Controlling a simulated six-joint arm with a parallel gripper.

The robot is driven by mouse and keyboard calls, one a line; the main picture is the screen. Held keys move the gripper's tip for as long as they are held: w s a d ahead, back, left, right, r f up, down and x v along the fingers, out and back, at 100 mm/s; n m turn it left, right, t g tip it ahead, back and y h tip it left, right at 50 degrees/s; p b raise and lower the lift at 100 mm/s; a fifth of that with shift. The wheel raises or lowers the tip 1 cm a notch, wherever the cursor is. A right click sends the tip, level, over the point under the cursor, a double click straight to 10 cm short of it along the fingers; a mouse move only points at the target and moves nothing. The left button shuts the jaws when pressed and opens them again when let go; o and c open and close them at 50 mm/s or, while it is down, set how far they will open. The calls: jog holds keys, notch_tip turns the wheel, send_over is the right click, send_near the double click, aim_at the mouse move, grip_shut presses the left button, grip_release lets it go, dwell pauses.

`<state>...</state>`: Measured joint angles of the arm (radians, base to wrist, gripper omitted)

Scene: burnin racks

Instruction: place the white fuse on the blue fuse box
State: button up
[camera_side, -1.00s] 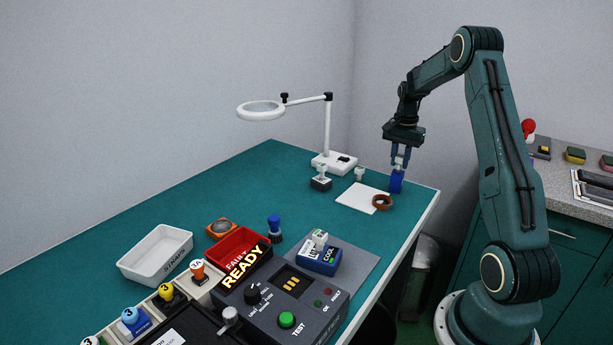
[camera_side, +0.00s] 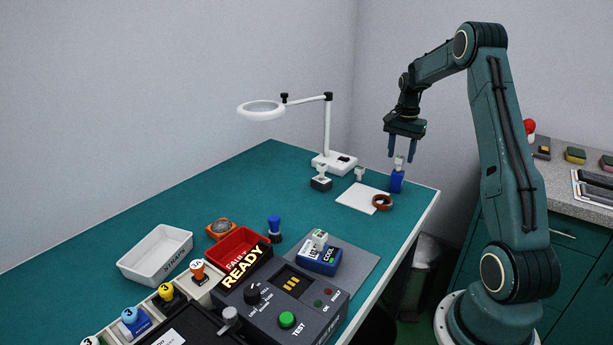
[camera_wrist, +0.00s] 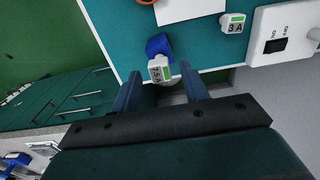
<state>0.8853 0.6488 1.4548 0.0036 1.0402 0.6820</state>
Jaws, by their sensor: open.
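A white fuse (camera_side: 399,164) stands upright on the blue fuse box (camera_side: 397,182) near the table's far right corner.
A tester (camera_side: 280,300) and trays stand nearer the camera.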

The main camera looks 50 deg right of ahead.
aim_at(399, 157)
notch_tip(399, 157, up, 10)
jog(key=shift+f, duration=0.15)
dwell(0.3)
dwell(0.4)
jog(key=a+r+n+t+h, duration=0.1)
jog(key=a+r+n, duration=0.35)
jog(key=a, duration=0.75)
jog(key=a+r+n+t, duration=0.1)
jog(key=a+r+n, duration=0.35)
jog(key=a, duration=0.85)
jog(key=s+a+f+n+t+y, duration=0.1)
jog(key=s+a+f+n+t, duration=0.2)
jog(key=s+a+n, duration=0.6)
jog(key=s+a+f, duration=0.1)
jog(key=s+a, duration=0.5)
jog(key=a, duration=0.1)
jog(key=shift+s+f+t, duration=0.15)
jog(key=shift+s+t, duration=0.1)
jog(key=shift+t, duration=0.05)
